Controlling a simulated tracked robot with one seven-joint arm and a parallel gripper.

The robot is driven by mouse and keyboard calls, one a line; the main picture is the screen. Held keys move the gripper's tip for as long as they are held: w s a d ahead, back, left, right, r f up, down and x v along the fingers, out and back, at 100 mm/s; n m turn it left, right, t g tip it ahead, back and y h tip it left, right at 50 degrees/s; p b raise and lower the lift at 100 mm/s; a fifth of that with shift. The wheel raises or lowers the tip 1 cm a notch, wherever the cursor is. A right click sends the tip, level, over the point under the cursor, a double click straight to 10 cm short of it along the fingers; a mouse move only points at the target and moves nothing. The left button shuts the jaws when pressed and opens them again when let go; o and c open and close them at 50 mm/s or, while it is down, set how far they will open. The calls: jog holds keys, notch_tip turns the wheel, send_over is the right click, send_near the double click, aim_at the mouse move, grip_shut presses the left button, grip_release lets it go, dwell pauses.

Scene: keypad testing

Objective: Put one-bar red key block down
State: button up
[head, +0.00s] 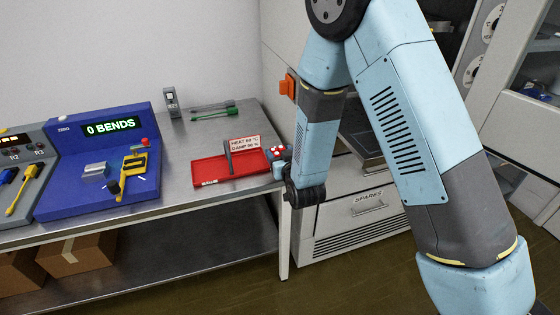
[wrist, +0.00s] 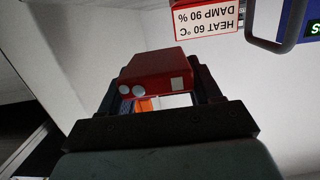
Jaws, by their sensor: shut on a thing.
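The red key block (wrist: 153,65) sits between the two dark fingers of my gripper (wrist: 160,82) in the wrist view. Its near face shows two round pale spots and a pale square; I cannot make out a single bar. In the head view the red block (head: 277,153) shows small and spotted at my gripper (head: 279,156), by the right end of a red tray (head: 207,171) on the steel bench. My gripper is shut on the block. Whether the block touches the tray or bench is hidden.
A sign reading HEAT 60 °C, DAMP 90 % (head: 245,143) and a grey handle (head: 228,157) rise from the tray. A blue console reading 0 BENDS (head: 110,126) stands left. Green-handled tools (head: 215,114) lie behind. Bare steel bench (head: 175,150) lies between console and tray.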

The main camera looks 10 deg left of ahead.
jog(key=shift+w+f, duration=0.15)
jog(key=shift+f, duration=1.6)
jog(key=shift+f, duration=0.35)
jog(key=o, duration=1.1)
jog(key=shift+c, duration=0.2)
